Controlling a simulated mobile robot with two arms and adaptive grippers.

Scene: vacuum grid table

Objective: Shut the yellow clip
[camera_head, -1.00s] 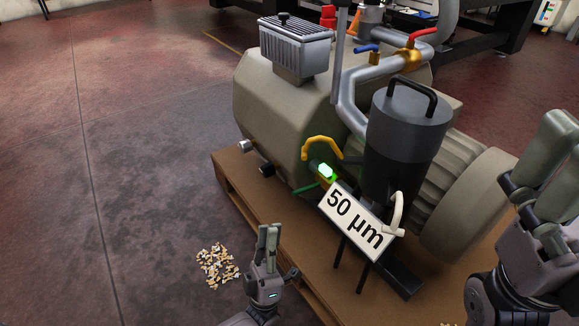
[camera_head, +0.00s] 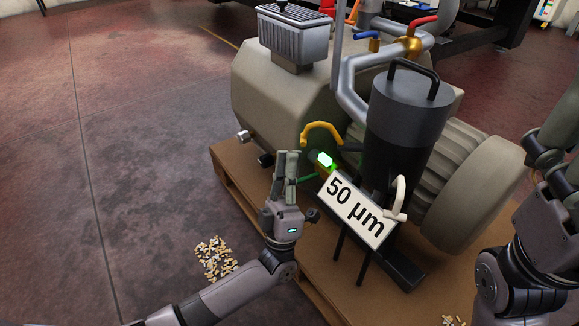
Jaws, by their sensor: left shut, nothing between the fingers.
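The yellow clip (camera_head: 322,127) is a curved handle on the near side of the beige machine, standing in a raised arch just above a glowing green part (camera_head: 325,160). My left gripper (camera_head: 287,158) points upward with its fingers together and nothing between them. In the picture it is just left of and below the clip, with a visible gap between them. My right gripper (camera_head: 552,140) is only partly in view at the right edge, and its fingers cannot be made out clearly.
A dark cylinder (camera_head: 408,115) with a black handle stands right of the clip. A white "50 µm" sign (camera_head: 355,209) and a white clip (camera_head: 399,195) are in front. The machine stands on a wooden pallet (camera_head: 232,190). Small litter (camera_head: 215,260) lies on the floor.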

